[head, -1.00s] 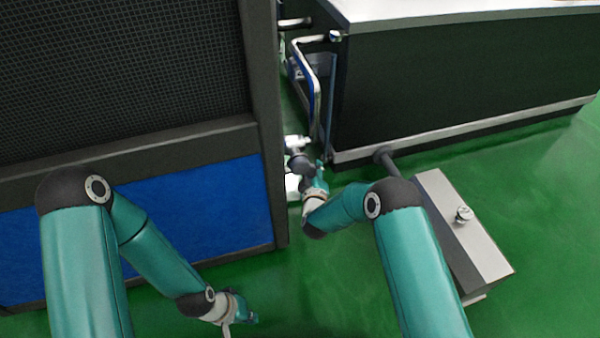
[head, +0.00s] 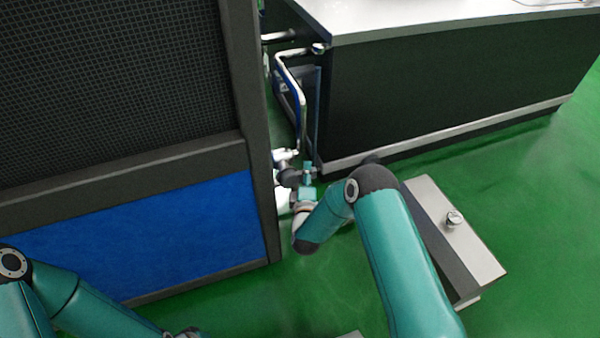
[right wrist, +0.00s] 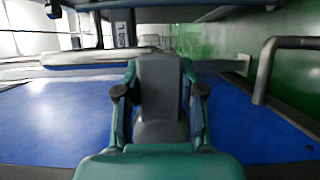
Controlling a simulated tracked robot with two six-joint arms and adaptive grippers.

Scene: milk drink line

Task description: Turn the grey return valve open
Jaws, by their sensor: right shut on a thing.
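The grey return valve (head: 288,177) sits on pale pipework in the gap between the big blue-panelled cabinet and the dark counter. Its exact turn angle is too small to read. My right gripper (head: 307,172) reaches into this gap at the valve. In the right wrist view my right gripper (right wrist: 160,72) has its two teal fingers on either side of a grey handle (right wrist: 158,88), shut on it. The fingertips partly hide the handle and what lies behind it. My left gripper is out of the head view, below the bottom edge.
The blue-panelled cabinet (head: 170,235) stands close on the left. The dark counter (head: 440,90) with a bent metal pipe (head: 303,105) at its end is on the right. A low grey box (head: 455,235) stands on the green floor beside my right arm.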

